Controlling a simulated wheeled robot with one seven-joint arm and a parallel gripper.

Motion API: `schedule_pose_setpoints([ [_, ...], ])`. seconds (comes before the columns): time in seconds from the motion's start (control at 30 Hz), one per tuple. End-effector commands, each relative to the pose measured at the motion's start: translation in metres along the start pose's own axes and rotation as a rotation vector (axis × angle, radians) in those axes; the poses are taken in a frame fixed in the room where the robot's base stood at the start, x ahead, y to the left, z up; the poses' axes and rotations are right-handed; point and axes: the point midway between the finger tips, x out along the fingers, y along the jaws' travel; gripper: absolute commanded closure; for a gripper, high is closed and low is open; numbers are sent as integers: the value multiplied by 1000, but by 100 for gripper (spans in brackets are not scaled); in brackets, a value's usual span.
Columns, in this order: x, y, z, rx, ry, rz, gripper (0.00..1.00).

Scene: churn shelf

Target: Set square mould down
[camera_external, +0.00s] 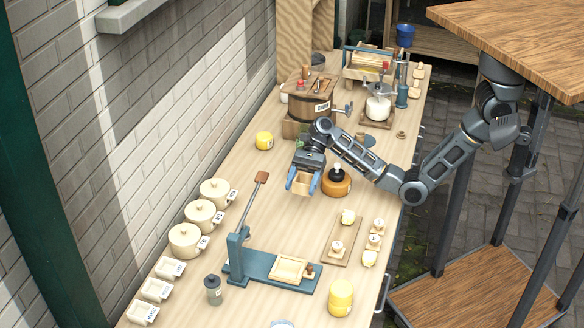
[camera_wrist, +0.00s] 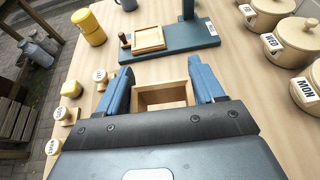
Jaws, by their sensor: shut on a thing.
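My gripper (camera_external: 303,181) has blue fingers and is shut on the square mould (camera_external: 301,187), a small open wooden box. The mould (camera_wrist: 162,94) shows between the two fingers in the wrist view, with its open side facing the camera. In the external view my gripper is over the middle of the bench, left of the orange round pot with a dark top (camera_external: 337,181). I cannot tell whether the mould touches the bench top or hangs just above it.
A teal lever press (camera_external: 262,266) with a wooden tray (camera_external: 289,269) stands nearer the camera. Lidded pots (camera_external: 200,214) line the wall side. A board with stamps (camera_external: 341,240) lies to the right. A wooden churn (camera_external: 310,105) stands behind. Bare bench lies around the gripper.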

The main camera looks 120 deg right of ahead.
Motion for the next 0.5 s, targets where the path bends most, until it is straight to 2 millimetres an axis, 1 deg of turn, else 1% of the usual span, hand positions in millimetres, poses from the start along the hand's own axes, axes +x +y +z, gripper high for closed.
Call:
schedule_pose_setpoints([
  [0.17,-24,-50,8,62,-5,-163,62],
  [0.2,-33,-64,10,84,-5,-215,62],
  [0.27,-47,-86,13,118,-7,-295,62],
  [0.3,-57,-101,15,140,-6,-349,62],
  [0.37,-74,-122,17,175,-7,-431,62],
  [0.4,-85,-135,19,197,-8,-486,62],
  [0.47,-103,-154,20,233,-7,-570,62],
  [0.5,-116,-166,20,256,-9,-626,62],
])
